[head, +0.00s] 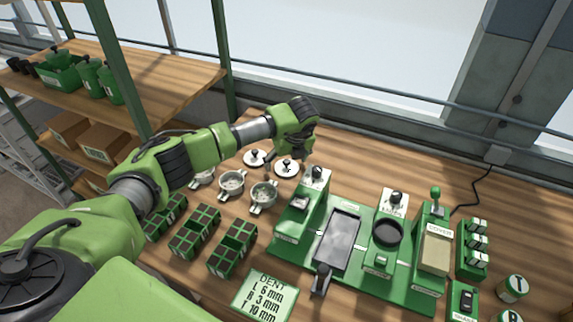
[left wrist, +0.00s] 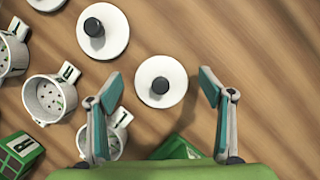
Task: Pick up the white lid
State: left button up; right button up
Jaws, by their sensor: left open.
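White round lids with black knobs lie on the wooden bench. One white lid (head: 287,169) is just below my left gripper (head: 300,155) in the head view. In the left wrist view this lid (left wrist: 172,94) shows between the two spread fingers of my left gripper (left wrist: 160,82), which is open and empty. The fingers do not touch the lid in that view. A second white lid (head: 255,158) lies to its left, and shows at upper left in the left wrist view (left wrist: 115,35). My right gripper is not in view.
White perforated cups (head: 264,195) stand in front of the lids. Green seedling trays (head: 195,232) lie closer. The green seeder machine (head: 410,285) stands to the right. Green-posted shelves (head: 180,82) are at left. The bench behind the lids is clear.

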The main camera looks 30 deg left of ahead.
pick_arm(q)
jog(key=c, duration=1)
